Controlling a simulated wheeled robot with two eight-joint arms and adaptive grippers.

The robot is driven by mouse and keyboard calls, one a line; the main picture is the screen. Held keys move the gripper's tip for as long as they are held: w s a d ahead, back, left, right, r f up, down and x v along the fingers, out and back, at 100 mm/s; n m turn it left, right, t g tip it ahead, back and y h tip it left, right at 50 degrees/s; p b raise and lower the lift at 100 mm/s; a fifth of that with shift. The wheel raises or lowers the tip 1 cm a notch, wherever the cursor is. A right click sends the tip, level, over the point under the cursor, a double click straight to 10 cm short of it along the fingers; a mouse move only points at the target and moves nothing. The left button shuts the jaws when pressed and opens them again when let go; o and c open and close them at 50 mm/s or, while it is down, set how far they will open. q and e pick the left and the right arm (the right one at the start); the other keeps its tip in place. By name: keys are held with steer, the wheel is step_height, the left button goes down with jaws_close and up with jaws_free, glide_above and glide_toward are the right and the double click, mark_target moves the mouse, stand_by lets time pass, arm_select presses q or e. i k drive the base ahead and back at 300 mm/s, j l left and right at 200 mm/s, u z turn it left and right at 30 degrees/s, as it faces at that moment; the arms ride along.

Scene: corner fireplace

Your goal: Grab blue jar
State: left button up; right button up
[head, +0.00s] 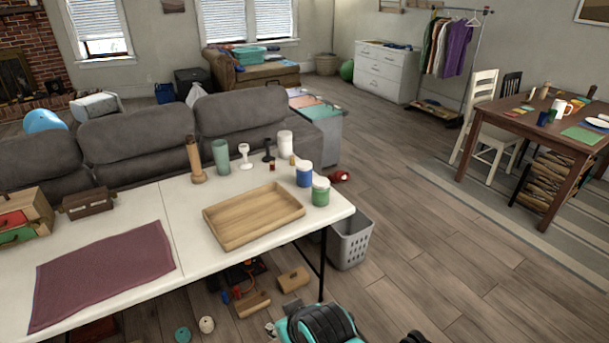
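The blue jar (304,176) with a white lid stands upright on the white folding table (120,222), near its right end. A green jar (320,195) with a pale lid stands just in front and to the right of it, covering little or none of it. A wooden tray (253,232) lies to the left of the jars. Neither of my grippers can be made out in the head view, and nothing is holding the blue jar.
Behind the tray stand a wooden mill (195,160), a green tumbler (221,157), a white goblet (245,157) and a white jar (285,144). A grey basket (350,240) stands on the floor by the table's right end. Open floor (440,260) lies to the right.

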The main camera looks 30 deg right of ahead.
mark_target(303, 179)
steer(key=i+l+z, duration=0.3)
steer(key=i+l, duration=0.15)
steer(key=i+l+z, duration=0.25)
steer(key=i, duration=0.3)
steer(key=i+l+z, duration=0.3)
steer(key=i, duration=0.3)
steer(key=i+l+z, duration=0.1)
steer(key=i+z, duration=0.2)
steer(key=i, duration=0.25)
